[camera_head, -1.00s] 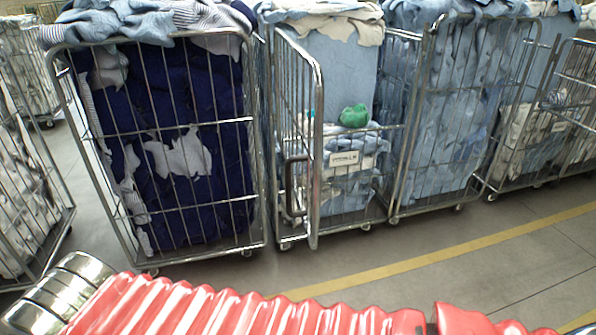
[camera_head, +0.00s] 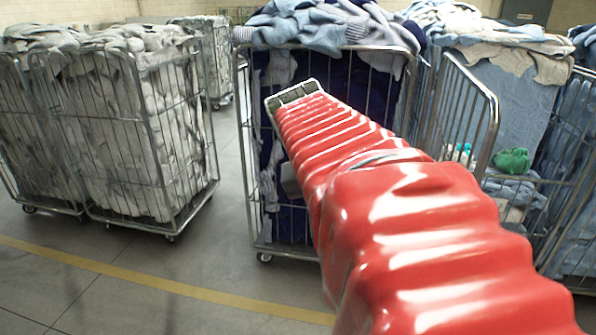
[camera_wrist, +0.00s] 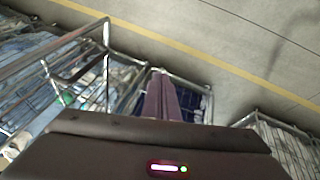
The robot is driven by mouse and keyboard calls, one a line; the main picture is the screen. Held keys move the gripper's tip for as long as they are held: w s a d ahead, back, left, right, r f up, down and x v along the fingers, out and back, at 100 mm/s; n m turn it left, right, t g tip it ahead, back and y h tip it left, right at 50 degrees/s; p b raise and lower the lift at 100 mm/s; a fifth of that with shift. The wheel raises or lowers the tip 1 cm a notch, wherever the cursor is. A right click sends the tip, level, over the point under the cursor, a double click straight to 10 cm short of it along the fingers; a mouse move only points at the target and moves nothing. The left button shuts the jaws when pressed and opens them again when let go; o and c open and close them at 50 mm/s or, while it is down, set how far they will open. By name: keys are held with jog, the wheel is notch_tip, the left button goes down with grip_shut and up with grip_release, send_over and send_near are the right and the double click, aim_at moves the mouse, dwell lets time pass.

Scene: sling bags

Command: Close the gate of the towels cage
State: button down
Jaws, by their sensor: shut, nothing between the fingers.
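The towels cage (camera_head: 575,165) stands at the right in the head view, holding light blue towels and a green bundle (camera_head: 512,160). Its barred gate (camera_head: 490,130) stands open, swung out toward me; my red arm hides its lower part. My gripper (camera_wrist: 165,95) is shut and empty in the wrist view, pointing down over the cage of dark blue cloth. The gate, seen from above in the wrist view (camera_wrist: 106,38), lies left of the fingers and looks apart from them.
The cage of dark blue cloth (camera_head: 245,150) stands left of the gate, partly behind my arm. Cages of grey cloth (camera_head: 150,130) stand further left. The floor (camera_head: 120,255) in front, with a yellow line (camera_head: 150,285), is clear.

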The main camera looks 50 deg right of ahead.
jog(key=s+d+r+m+g, duration=0.1)
jog(key=s+d+r+m, duration=0.1)
jog(key=s+d+r, duration=0.1)
jog(key=s+d+r+m+g+h, duration=0.1)
jog(key=s+d+r+m+g, duration=0.1)
jog(key=s+d+r, duration=0.2)
jog(key=s+d, duration=0.2)
jog(key=d, duration=0.2)
jog(key=shift+s+d+h, duration=0.25)
jog(key=shift+d+h, duration=0.05)
jog(key=shift+s+f, duration=0.1)
jog(key=shift+s, duration=0.05)
jog(key=s+d+f, duration=0.6)
jog(key=d+f, duration=0.1)
jog(key=f, duration=0.1)
jog(key=shift+d, duration=0.15)
jog(key=shift+r, duration=0.1)
